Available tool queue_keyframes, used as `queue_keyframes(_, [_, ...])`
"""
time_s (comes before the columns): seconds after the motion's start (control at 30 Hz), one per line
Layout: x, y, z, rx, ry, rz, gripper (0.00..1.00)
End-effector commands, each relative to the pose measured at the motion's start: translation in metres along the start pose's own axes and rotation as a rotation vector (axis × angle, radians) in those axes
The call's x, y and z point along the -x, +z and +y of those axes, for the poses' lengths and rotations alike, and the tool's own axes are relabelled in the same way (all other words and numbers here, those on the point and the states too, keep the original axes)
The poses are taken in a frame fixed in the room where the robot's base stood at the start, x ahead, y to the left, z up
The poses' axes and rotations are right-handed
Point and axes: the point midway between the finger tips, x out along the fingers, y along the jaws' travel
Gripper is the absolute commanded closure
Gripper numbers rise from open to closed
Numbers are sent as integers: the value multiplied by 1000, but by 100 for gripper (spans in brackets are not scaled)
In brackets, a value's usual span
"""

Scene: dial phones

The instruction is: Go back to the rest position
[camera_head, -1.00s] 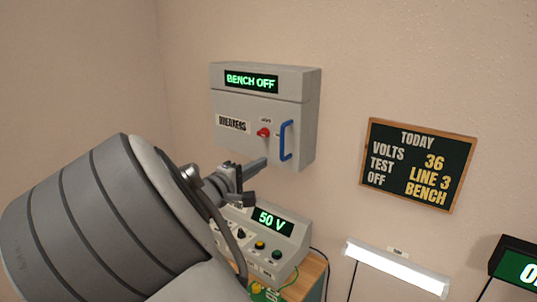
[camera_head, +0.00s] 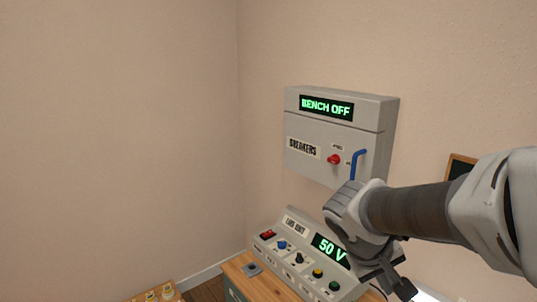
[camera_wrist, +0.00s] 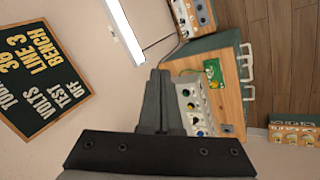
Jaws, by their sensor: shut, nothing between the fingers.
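My gripper (camera_head: 404,289) is low at the right of the head view, in front of the line unit's right end and the wall. In the wrist view its fingers (camera_wrist: 160,78) are together with nothing between them. It is apart from the grey breaker box (camera_head: 337,122), which hangs on the wall, reads "BENCH OFF" and has its door shut. The box has a red knob (camera_head: 333,159) and a blue handle (camera_head: 358,163). My arm covers part of the wall on the right.
The line unit (camera_head: 297,262), reading "50 V", stands on a wooden bench (camera_head: 239,268). The chalkboard (camera_wrist: 37,68) shows in the wrist view. A lit white bar (camera_wrist: 124,30) is on the wall. The left wall area is clear.

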Motion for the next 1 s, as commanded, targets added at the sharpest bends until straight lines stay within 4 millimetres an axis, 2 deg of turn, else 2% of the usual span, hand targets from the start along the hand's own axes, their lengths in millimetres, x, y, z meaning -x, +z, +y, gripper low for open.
queue_keyframes(0.1, [18, 27, -7, -73, -140, 29, 100])
queue_keyframes(0.3, [53, 60, -26, -167, -321, 118, 100])
queue_keyframes(0.63, [100, 90, -56, -272, -463, 296, 100])
queue_keyframes(0.7, [122, 83, -42, -261, -465, 284, 100])
queue_keyframes(1.0, [181, 72, -7, -261, -465, 282, 100])
